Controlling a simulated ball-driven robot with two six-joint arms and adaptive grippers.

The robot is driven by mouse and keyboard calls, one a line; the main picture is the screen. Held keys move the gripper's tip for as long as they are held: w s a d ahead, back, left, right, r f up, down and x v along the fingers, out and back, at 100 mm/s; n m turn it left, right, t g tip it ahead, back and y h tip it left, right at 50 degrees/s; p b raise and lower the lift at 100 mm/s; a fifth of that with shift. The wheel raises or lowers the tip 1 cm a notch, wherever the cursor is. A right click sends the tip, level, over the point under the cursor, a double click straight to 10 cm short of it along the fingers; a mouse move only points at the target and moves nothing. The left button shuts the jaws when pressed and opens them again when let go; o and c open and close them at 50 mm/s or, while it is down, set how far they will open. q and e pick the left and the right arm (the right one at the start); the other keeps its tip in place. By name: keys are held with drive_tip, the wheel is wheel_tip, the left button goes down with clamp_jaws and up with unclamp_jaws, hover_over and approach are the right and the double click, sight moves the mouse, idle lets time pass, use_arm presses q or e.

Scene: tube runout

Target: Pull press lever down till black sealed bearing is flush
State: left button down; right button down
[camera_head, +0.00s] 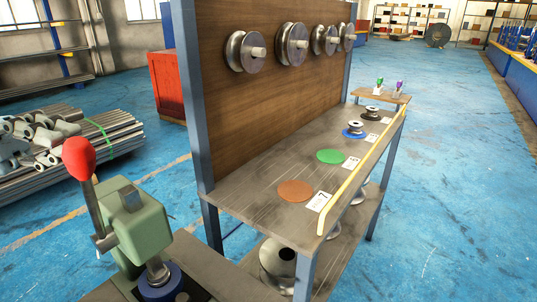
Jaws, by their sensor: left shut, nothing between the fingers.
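The green press (141,228) stands at the lower left. Its press lever (94,205) points up with a red ball knob (79,158) on top. The grey ram (155,270) comes down over a round blue part (162,284) at the bottom edge. I cannot make out the black sealed bearing, or whether it is flush. My right gripper is not in view.
A workbench (255,190) with a wooden back panel holding several metal rollers stands to the right of the press. Coloured discs, cards and a yellow rail (362,172) are on it. Stacked pipes (75,145) lie behind the lever. Blue floor is open at right.

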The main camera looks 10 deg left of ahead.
sight(75, 178)
use_arm(q)
drive_tip(key=shift+s+d+f, duration=0.3)
drive_tip(key=shift+d+f, duration=0.1)
drive_tip(key=shift+d, duration=0.2)
drive_tip(key=shift+s+d+f, duration=0.35)
drive_tip(key=shift+d+f, duration=0.05)
drive_tip(key=shift+d, duration=0.15)
drive_tip(key=shift+s+d+f, duration=0.3)
drive_tip(key=shift+d+f, duration=0.1)
drive_tip(key=shift+d, duration=0.2)
drive_tip(key=shift+s+d+f+b, duration=0.3)
drive_tip(key=shift+d+f, duration=0.05)
drive_tip(key=shift+d, duration=0.2)
drive_tip(key=shift+s+d+f+b, duration=0.25)
drive_tip(key=shift+d+f, duration=0.05)
drive_tip(key=shift+d, duration=0.2)
drive_tip(key=shift+s+d+f, duration=0.15)
drive_tip(key=shift+d+f, duration=0.05)
drive_tip(key=shift+d, duration=0.05)
drive_tip(key=shift+s+d, duration=0.1)
drive_tip(key=shift+d, duration=0.15)
drive_tip(key=shift+w+a+r+b, duration=0.25)
drive_tip(key=shift+w+a, duration=0.2)
drive_tip(key=shift+a, duration=0.4)
drive_tip(key=shift+w+a+r+b, duration=0.1)
drive_tip(key=shift+w+a+b, duration=0.3)
drive_tip(key=shift+a, duration=0.4)
drive_tip(key=shift+w+a, duration=0.1)
